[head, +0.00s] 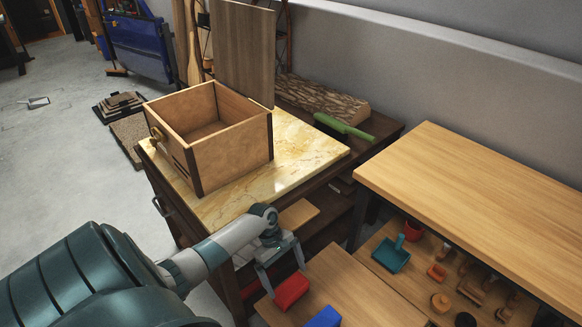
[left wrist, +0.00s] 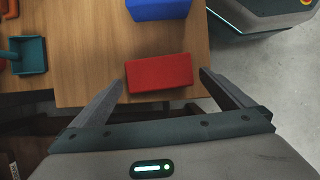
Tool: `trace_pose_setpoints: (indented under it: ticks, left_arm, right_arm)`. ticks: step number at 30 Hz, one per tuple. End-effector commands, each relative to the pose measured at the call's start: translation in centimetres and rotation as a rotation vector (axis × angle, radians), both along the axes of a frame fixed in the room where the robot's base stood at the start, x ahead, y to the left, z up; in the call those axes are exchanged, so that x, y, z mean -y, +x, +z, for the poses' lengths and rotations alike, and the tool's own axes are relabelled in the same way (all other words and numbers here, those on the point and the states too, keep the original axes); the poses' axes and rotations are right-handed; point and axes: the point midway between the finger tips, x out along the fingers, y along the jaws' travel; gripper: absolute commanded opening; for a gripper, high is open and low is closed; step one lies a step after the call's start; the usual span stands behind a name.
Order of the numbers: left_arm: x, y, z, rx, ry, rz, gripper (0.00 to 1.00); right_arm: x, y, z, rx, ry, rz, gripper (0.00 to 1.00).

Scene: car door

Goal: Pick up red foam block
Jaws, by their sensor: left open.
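The red foam block (head: 291,292) lies near the edge of a low wooden table (head: 345,276). In the left wrist view the red foam block (left wrist: 159,73) lies between and just beyond the fingertips. My left gripper (head: 273,289) is open and empty, pointing down above the table's edge, with its fingers around the near side of the block's position. The same gripper (left wrist: 161,78) shows in the left wrist view with a finger on each side. I cannot tell whether a finger touches the block. My right gripper is not in view.
A blue block (head: 323,317) lies close to the red one; it also shows in the left wrist view (left wrist: 158,8). An open wooden box (head: 232,154) stands on a marble-topped cabinet (head: 299,170). A higher wooden table (head: 470,190) overhangs a shelf with a teal dustpan (head: 391,254).

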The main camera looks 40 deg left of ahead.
Motion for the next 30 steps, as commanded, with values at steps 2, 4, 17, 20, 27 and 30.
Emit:
trace_pose_setpoints:
  ticks: [2, 4, 17, 20, 27, 30]
  left_arm:
    - [0.4, 0.0, -0.6, -0.002, -0.001, -0.001, 1.0]
    - [0.7, 0.0, -1.2, -0.002, -0.001, -0.002, 1.0]
    - [2.2, 0.1, -4.5, 0.0, 0.0, -0.001, 1.0]
    - [2.2, 0.1, -4.5, 0.0, 0.0, -0.001, 1.0]
    - [2.2, 0.1, -4.5, 0.0, 0.0, -0.001, 1.0]
    - [2.2, 0.1, -4.5, 0.0, 0.0, -0.001, 0.9]
  right_arm:
    - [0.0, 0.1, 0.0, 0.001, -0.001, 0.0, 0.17]
    - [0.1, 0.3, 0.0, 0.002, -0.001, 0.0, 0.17]
    - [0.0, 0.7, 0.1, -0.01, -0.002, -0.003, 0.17]
    - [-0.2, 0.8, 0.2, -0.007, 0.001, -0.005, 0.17]
    - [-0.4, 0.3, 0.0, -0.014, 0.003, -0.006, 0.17]
    - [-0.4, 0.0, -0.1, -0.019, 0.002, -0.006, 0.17]
